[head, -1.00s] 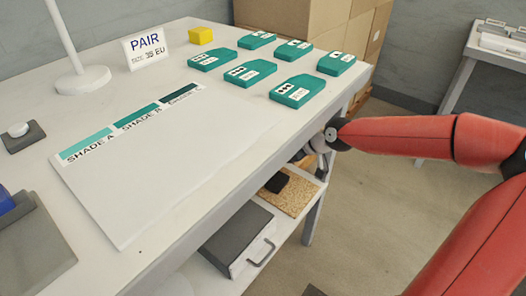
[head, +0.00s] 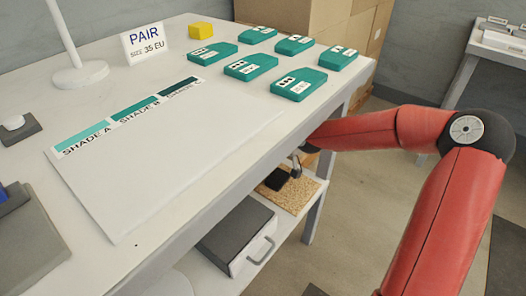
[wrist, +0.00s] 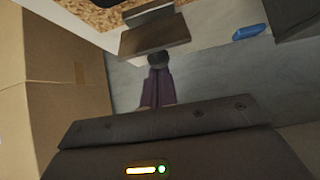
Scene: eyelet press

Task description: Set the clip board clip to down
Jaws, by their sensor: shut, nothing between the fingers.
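The clip board (head: 299,195) is a tan, speckled board lying on the lower shelf under the table. Its dark clip (head: 277,179) sits on the board's left part; whether it is up or down is too small to tell. My gripper (head: 296,170) is beside the board's far edge, partly hidden by the table edge. In the wrist view my gripper (wrist: 158,62) shows its two fingers together, with nothing seen between them. A strip of the speckled board (wrist: 98,16) shows at the top of that view. A brownish block (wrist: 155,36) appears just beyond the fingertips; I cannot tell what it is.
The table top (head: 215,190) overhangs the shelf. A grey drawer box (head: 237,238) stands left of the board on the shelf. Cardboard boxes (head: 300,18) stand behind. A blue object (wrist: 252,32) shows in the wrist view. The floor (head: 365,215) at right is open.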

